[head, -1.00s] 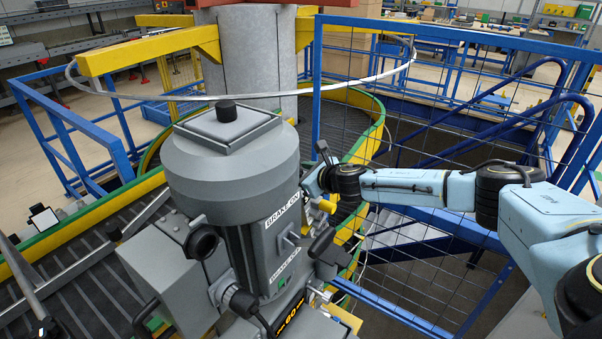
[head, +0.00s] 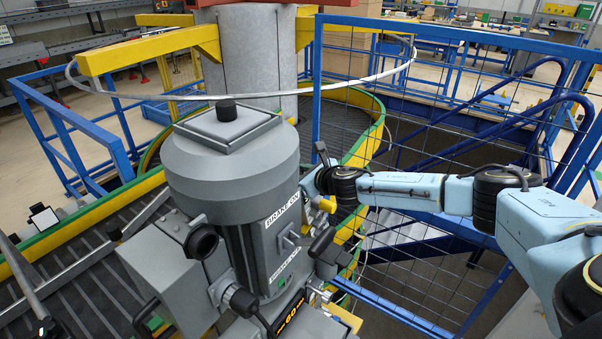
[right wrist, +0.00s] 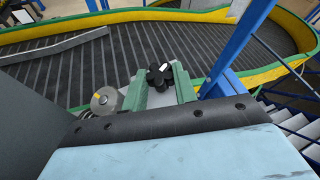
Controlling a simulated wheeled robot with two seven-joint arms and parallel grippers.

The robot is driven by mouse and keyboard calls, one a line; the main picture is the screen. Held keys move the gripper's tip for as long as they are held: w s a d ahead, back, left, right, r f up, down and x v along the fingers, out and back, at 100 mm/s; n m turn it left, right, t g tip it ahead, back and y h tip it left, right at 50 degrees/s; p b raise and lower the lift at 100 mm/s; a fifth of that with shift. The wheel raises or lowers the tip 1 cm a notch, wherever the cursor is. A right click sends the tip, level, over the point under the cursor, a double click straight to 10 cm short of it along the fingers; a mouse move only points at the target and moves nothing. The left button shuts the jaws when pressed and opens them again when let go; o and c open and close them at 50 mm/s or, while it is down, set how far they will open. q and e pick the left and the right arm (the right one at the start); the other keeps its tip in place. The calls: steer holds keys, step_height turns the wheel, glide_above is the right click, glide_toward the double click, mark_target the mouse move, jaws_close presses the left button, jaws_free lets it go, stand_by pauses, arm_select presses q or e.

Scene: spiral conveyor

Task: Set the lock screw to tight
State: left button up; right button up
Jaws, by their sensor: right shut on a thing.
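A black star-shaped knob with a white mark (right wrist: 160,76), which looks like the lock screw, shows in the right wrist view. My right gripper (right wrist: 160,88) has its two green fingers on either side of this knob and is shut on it. In the head view the right arm reaches in from the right to the far side of the grey motor housing (head: 230,175). The motor hides the fingers and the knob there. My left gripper is in neither view.
A round grey knob with a yellow mark (right wrist: 105,99) sits just left of the fingers. The conveyor (right wrist: 75,62) with green and yellow side walls curves behind. A blue mesh fence (head: 440,120) stands close behind my right arm.

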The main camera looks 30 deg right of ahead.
steer(key=shift+a+f+m+h, duration=0.1)
steer(key=shift+a+m+h, duration=0.1)
steer(key=shift+m+h, duration=1.25)
steer(key=shift+a+f+m+h, duration=0.1)
steer(key=shift+a+m+h, duration=0.1)
steer(key=shift+m+h, duration=1.2)
steer(key=shift+h, duration=0.35)
steer(key=o, duration=1)
steer(key=shift+r, duration=0.1)
